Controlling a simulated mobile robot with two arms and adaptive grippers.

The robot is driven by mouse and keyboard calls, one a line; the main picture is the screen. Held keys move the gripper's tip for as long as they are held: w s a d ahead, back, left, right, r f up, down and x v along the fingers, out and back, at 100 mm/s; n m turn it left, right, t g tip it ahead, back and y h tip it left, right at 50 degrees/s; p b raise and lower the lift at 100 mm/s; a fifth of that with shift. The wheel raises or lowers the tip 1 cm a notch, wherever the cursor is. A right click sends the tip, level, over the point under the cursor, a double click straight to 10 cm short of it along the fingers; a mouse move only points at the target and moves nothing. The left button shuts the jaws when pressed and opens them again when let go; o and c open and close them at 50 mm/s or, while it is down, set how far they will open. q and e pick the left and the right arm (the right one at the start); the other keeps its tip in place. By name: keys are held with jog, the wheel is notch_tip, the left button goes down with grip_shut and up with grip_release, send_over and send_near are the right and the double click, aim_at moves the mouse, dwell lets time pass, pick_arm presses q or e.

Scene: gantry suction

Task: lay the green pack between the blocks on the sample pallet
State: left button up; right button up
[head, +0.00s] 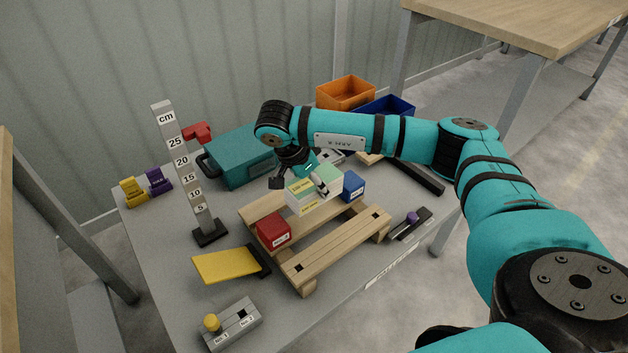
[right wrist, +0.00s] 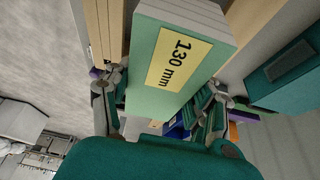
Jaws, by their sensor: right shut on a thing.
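The green pack (head: 330,177), with white sides and a yellow "130 mm" label, is in the grasp of my right gripper (head: 299,184). It also fills the top middle of the right wrist view (right wrist: 155,100), with a finger at each side. The sample pallet (head: 335,243) is slatted wood on the table. A red block (head: 273,230) stands on its left part and a blue block (head: 353,186) on its far right part. In the head view the pack appears between the blocks, over the back slats; I cannot tell whether it touches them. My left gripper is out of view.
A height post (head: 187,170) marked in cm stands left of the pallet. A yellow ramp (head: 226,265) and a grey switch box (head: 232,325) are in front. A teal case (head: 240,155), an orange bin (head: 345,93) and a blue bin (head: 388,107) are behind.

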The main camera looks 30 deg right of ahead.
aim_at(314, 197)
jog(key=shift+f+b, duration=0.65)
jog(key=shift+f, duration=0.4)
jog(key=shift+f+b, duration=0.5)
jog(key=shift+f, duration=0.35)
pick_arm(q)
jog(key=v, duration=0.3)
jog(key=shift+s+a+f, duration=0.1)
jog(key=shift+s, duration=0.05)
pick_arm(e)
jog(key=shift+f, duration=0.15)
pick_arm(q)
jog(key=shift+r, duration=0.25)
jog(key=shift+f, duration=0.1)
pick_arm(e)
jog(key=shift+f, duration=0.15)
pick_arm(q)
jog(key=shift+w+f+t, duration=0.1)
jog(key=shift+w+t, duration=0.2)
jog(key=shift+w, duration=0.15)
pick_arm(e)
jog(key=shift+f, duration=0.3)
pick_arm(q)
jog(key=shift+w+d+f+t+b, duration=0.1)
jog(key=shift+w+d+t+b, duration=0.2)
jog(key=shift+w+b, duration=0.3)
pick_arm(e)
jog(key=shift+f, duration=0.55)
jog(key=o, duration=1.5)
